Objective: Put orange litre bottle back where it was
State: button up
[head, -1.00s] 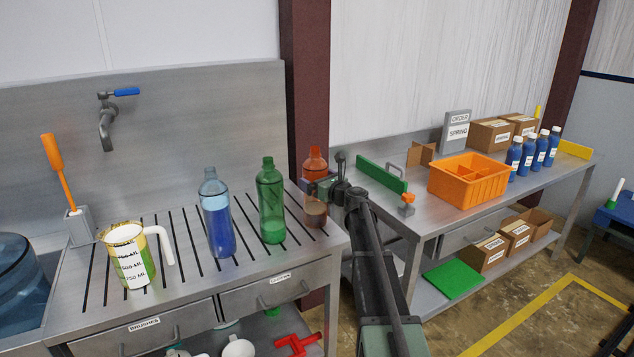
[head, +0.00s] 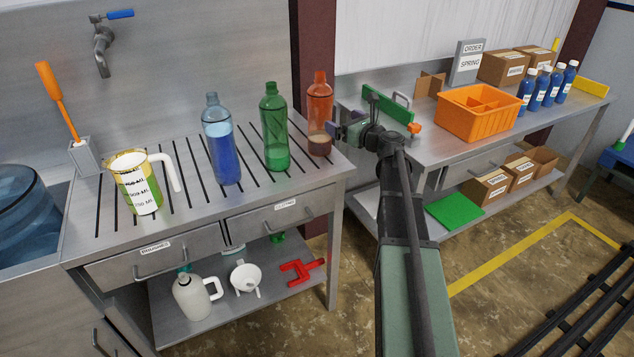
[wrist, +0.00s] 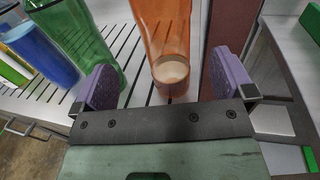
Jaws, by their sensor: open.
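The orange litre bottle (head: 319,112) stands upright at the right end of the slatted steel draining top, next to the green bottle (head: 274,130). It has a little dark content at its base. In the wrist view the orange bottle (wrist: 165,40) stands ahead of my gripper (wrist: 168,88), between the lines of its two purple pads and apart from them. My gripper is open and empty. In the head view my gripper (head: 345,133) is just right of the bottle, partly hidden by my own arm.
A blue bottle (head: 221,145) and a measuring jug (head: 138,182) stand further left on the draining top (head: 215,205). On the right bench are a green board (head: 388,107), an orange crate (head: 478,122) and several blue bottles. A dark red post (head: 312,50) rises behind.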

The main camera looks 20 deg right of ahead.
jog(key=s+a+f+n+g+y, duration=0.1)
jog(key=s+a+f+n+g, duration=0.2)
jog(key=a+n, duration=0.3)
jog(key=s+a+f+n+g+y, duration=0.1)
jog(key=s+a+f+n+g, duration=0.2)
jog(key=a, duration=0.4)
jog(key=s+a+f+n+g+y, duration=0.1)
jog(key=s+a+f+n+g, duration=0.15)
jog(key=a+n, duration=0.4)
jog(key=s+a+f+n+g+h, duration=0.2)
jog(key=s+f+n+g, duration=0.1)
jog(key=s+n, duration=0.2)
jog(key=s+a+f+n+g+h, duration=0.2)
jog(key=s+a+n+h, duration=0.1)
jog(key=s+n, duration=0.3)
jog(key=s+a+f+n+g+h, duration=0.2)
jog(key=s+n, duration=0.4)
jog(key=s, duration=0.3)
jog(key=shift+a+f+g+h, duration=0.25)
jog(key=shift+f+g+h, duration=0.05)
jog(key=shift+f+g, duration=0.55)
notch_tip(320, 180, up, 5)
jog(key=p, duration=0.4)
jog(key=shift+w+f, duration=0.1)
jog(key=shift+f, duration=0.1)
